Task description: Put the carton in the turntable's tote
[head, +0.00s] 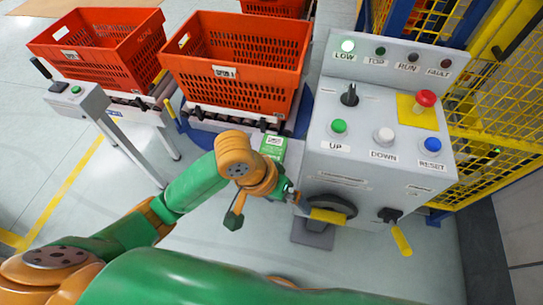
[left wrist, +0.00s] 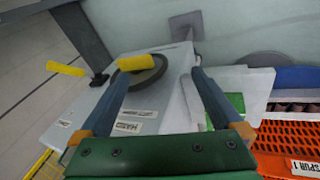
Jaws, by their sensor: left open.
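The carton (head: 273,146), a small green and white box, stands between the turntable's tote and the grey control box in the head view. A green part of it (left wrist: 236,102) shows behind a finger in the left wrist view. The turntable (head: 303,108) shows as a blue edge under the right orange tote (head: 232,88). What I see of that tote's inside looks empty. My left gripper (head: 264,205) is open and empty, nearer than the carton, beside the control box's handwheel. Its spread fingers (left wrist: 160,75) show in the left wrist view. My right gripper is not seen.
The grey control box (head: 375,145) stands close on the right, with its LOW lamp lit and a handwheel (head: 328,208) in front. Another orange tote (head: 100,50) sits on a conveyor at left, beside a button post (head: 78,98). Yellow fencing (head: 500,120) stands right.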

